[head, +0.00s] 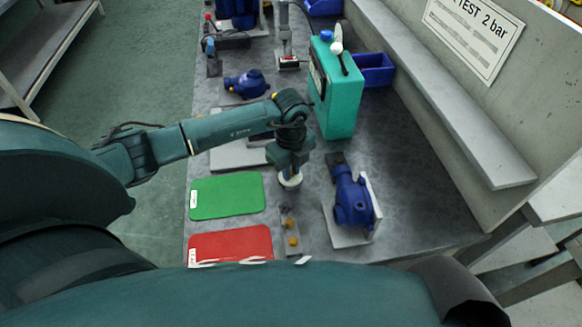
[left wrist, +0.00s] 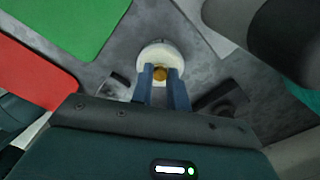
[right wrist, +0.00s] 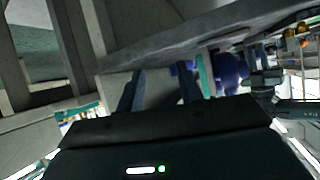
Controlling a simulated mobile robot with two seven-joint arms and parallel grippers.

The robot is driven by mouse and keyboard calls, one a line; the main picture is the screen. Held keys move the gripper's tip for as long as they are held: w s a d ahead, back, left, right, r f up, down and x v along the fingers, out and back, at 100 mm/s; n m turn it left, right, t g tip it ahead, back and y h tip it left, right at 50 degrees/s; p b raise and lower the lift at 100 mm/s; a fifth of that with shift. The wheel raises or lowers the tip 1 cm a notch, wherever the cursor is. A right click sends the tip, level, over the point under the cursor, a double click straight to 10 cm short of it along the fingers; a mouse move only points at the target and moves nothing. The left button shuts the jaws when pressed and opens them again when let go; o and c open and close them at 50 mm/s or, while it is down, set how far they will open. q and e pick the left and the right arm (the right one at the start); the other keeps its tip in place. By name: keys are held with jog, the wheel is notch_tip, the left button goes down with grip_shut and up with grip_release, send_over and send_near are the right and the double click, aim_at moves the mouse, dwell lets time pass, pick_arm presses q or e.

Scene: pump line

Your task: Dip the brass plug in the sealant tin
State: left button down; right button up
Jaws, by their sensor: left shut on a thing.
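My left gripper (left wrist: 160,80) is shut on the brass plug (left wrist: 160,73), a small gold piece between the fingertips. The round, pale sealant tin (left wrist: 152,50) lies under the fingertips in the left wrist view. In the head view the tin (head: 290,182) shows right below my left gripper (head: 289,168). The plug overlaps the tin in the picture; whether it touches the sealant cannot be told. My right gripper (right wrist: 158,90) is open and empty, with its fingers apart, away from the tin.
A green mat (head: 227,196) and a red mat (head: 230,244) lie left of the tin. A strip holding brass pieces (head: 292,241) is in front of it. A blue pump (head: 352,200) stands at right, with a teal box (head: 341,95) behind. Bare bench lies right of the pump.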

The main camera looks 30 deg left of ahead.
pick_arm(q)
jog(key=shift+r+p, duration=0.3)
jog(key=shift+p, duration=0.1)
jog(key=shift+r+p, duration=0.6)
jog(key=shift+r, duration=0.15)
notch_tip(320, 180, up, 3)
jog(key=shift+f+p, duration=0.15)
jog(key=shift+p, duration=1)
jog(key=shift+r+p, duration=0.6)
jog(key=shift+r, duration=0.1)
jog(key=shift+r+p, duration=0.35)
jog(key=shift+r, duration=0.1)
jog(key=shift+f, duration=0.1)
pick_arm(e)
jog(key=shift+s+d+r+m+g+h, duration=0.15)
jog(key=shift+d+r+m+g+h, duration=0.15)
jog(key=shift+d+r+h, duration=0.5)
jog(key=shift+r+y, duration=0.15)
jog(key=shift+y, duration=0.15)
